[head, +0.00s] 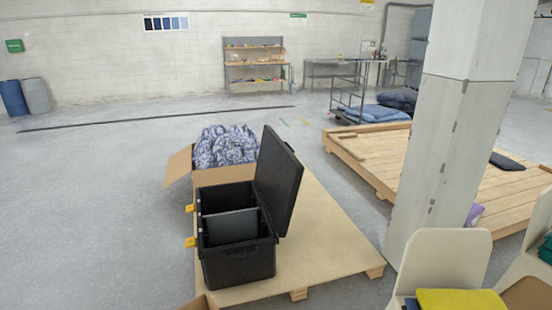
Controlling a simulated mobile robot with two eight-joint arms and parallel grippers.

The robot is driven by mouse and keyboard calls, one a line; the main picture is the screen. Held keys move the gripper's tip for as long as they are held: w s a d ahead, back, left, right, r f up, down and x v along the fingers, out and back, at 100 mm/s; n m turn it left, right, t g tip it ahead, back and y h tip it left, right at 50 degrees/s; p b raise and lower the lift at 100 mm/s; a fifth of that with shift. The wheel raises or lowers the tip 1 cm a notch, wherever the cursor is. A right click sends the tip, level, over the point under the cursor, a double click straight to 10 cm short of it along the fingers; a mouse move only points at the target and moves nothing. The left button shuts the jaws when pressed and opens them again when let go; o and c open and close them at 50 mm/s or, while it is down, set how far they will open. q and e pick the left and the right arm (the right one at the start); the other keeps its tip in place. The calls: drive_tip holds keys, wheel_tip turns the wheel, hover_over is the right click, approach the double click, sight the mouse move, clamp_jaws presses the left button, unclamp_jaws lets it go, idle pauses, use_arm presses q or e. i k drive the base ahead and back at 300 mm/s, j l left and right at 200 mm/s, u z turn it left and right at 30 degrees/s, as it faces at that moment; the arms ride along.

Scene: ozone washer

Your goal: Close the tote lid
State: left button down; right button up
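A black tote (238,262) stands on a low wooden pallet in the middle of the head view. Its lid (281,182) is open, hinged on the right side and standing up, tilted a little to the right. Yellow latches (190,242) stick out on the tote's left side. A dark panel (233,226) stands inside the tote, and the rest of the inside looks empty. Neither of my grippers shows in the head view.
A cardboard box (180,168) with blue-white patterned cloth (224,147) sits behind the tote on the pallet (335,248). A concrete pillar (447,140) stands to the right. Pale chairs (449,263) with folded cloth are at the lower right. The floor (90,220) on the left is clear.

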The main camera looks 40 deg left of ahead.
sight(278, 175)
drive_tip(key=i+j+u, duration=0.15)
drive_tip(key=i+u, duration=0.55)
drive_tip(key=i, duration=0.2)
drive_tip(key=i+l+u, duration=0.1)
drive_tip(key=i+u, duration=0.25)
drive_tip(key=i, duration=0.1)
